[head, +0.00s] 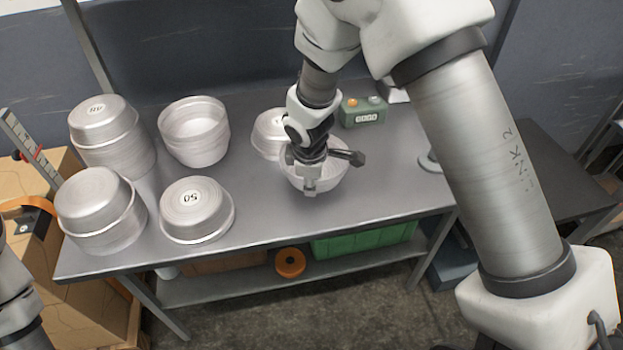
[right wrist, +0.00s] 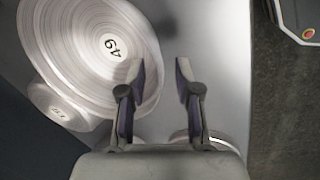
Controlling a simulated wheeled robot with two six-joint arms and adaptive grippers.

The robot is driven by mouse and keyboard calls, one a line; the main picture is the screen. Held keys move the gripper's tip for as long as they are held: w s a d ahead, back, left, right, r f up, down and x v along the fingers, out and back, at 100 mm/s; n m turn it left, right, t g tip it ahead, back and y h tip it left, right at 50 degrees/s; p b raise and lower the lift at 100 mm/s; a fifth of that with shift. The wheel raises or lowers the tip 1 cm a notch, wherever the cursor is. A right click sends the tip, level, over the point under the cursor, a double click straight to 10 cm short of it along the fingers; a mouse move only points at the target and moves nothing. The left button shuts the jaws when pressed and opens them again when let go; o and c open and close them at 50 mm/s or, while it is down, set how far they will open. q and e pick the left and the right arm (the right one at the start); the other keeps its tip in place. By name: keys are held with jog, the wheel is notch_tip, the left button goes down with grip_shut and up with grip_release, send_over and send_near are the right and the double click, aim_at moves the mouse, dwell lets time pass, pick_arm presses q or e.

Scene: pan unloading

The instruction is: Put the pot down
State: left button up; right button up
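Behind stands a smaller-looking labelled pot (head: 270,134). At left are two upside-down stacks (head: 110,140) (head: 100,212), an open upright stack (head: 194,132) and a pot marked 50 (head: 197,211). A green box (head: 362,111) stands at the back. Front middle table is clear.

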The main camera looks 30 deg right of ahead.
jog(key=shift+r, duration=0.2)
jog(key=p+v, duration=0.2)
jog(key=v, duration=1)
